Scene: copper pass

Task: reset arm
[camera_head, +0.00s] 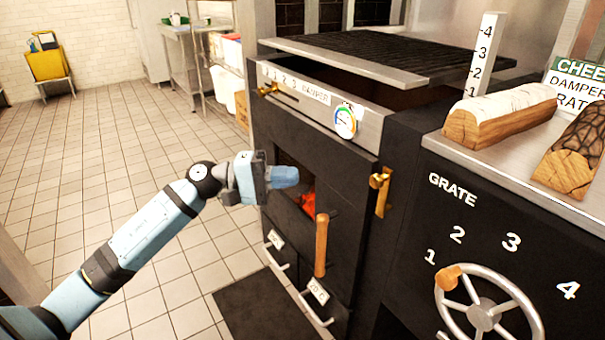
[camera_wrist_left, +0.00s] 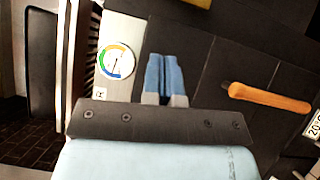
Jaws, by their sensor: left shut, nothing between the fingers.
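My left gripper (camera_head: 285,176) is in front of the black oven's door in the head view, with its blue fingers together and nothing between them. In the left wrist view the blue fingers (camera_wrist_left: 165,75) also lie side by side, with the round gauge (camera_wrist_left: 117,60) to their left and the wooden door handle (camera_wrist_left: 268,98) to their right. In the head view that wooden handle (camera_head: 321,245) stands upright just below and right of the gripper. A small glow (camera_head: 308,203) shows in the door's window behind it. My right gripper is not in either view.
The oven (camera_head: 370,205) has a brass latch (camera_head: 380,190) and a damper lever (camera_head: 270,90) on its front. A grate wheel (camera_head: 487,310) is at lower right. Split logs (camera_head: 500,112) lie on the right-hand counter. The tiled floor (camera_head: 90,180) at left is clear.

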